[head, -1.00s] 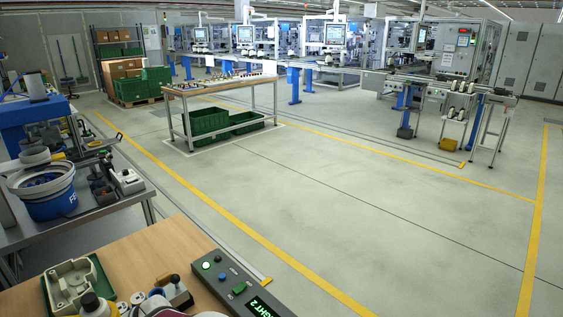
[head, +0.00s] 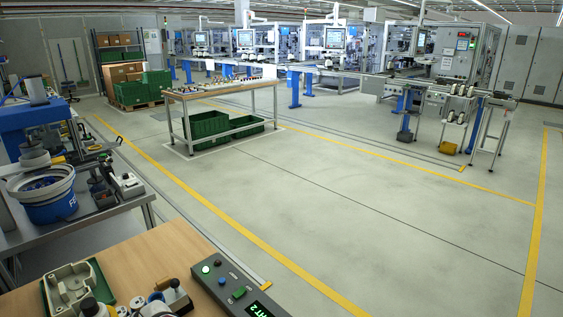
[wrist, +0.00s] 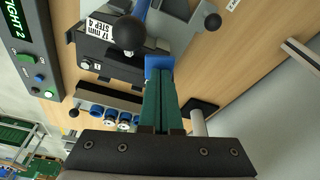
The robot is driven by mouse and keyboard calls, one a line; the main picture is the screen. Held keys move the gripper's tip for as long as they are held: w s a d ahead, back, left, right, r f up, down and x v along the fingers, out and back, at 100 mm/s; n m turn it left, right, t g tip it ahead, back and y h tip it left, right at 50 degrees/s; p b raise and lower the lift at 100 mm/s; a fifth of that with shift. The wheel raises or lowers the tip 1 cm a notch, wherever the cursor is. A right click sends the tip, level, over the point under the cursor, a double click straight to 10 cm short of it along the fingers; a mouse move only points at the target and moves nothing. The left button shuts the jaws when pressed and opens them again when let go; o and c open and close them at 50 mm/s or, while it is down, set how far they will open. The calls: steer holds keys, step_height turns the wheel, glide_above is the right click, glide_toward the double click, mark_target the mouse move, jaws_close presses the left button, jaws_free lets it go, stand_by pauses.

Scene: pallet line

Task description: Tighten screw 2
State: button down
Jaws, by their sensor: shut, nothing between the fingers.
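My gripper (wrist: 160,72) shows in the wrist view. Its two long green fingers are together, with nothing between them. A blue piece (wrist: 158,63) shows at the fingertips; whether they touch it I cannot tell. Beyond and to the left is a dark fixture block (wrist: 105,50) with a white label (wrist: 99,27). A black ball knob (wrist: 129,33) and a blue bar (wrist: 141,8) are close to the fingertips. I cannot make out screw 2 in either view. A control box (wrist: 28,60) has green lit text ending in "IGHT 2"; it also shows in the head view (head: 232,285).
On the wooden bench (head: 135,262), a beige housing (head: 70,283) sits in a green tray (head: 103,285), with black-knobbed parts (head: 174,295) beside it. Blue-rimmed cylinders (wrist: 110,117) stand in a row left of my fingers. Bare wood shows at right in the wrist view.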

stand_by(0.5)
steer(key=shift+f, duration=0.2)
steer(key=shift+r, duration=0.3)
stand_by(0.9)
steer(key=shift+f, duration=0.3)
stand_by(0.7)
steer(key=shift+r, duration=0.1)
stand_by(2.2)
steer(key=w+a+v, duration=0.1)
steer(key=v, duration=0.8)
steer(key=shift+a+r, duration=0.15)
steer(key=shift+a, duration=0.35)
steer(key=shift+d, duration=0.1)
